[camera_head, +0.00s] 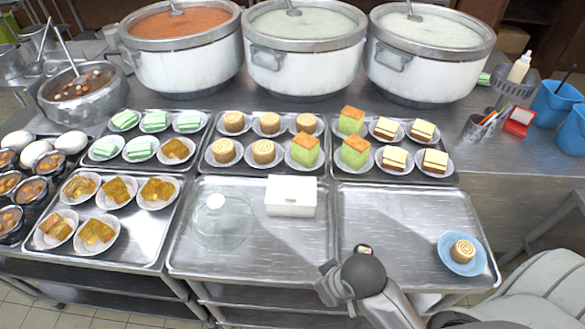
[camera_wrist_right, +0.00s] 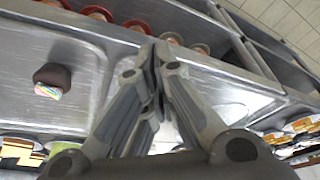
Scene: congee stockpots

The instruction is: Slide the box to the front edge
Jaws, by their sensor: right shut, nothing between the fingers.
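A white lidded box (camera_head: 291,196) sits near the back of the middle metal tray (camera_head: 255,262) in the head view. My right gripper (camera_head: 328,272) is over the front of the trays, near the gap between the middle and right ones. It is apart from the box, on the front side and a little to its right. In the right wrist view its fingers (camera_wrist_right: 156,55) are together and empty. A pale patch behind the fingers there may be the box, but I cannot tell. My left gripper is not in view.
A clear dome (camera_head: 222,220) stands left of the box. A small dark item (camera_head: 364,248) lies on the right tray (camera_head: 410,215), which also holds a blue plate with a roll (camera_head: 462,252). Trays of plated cakes and large pots (camera_head: 305,60) stand behind.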

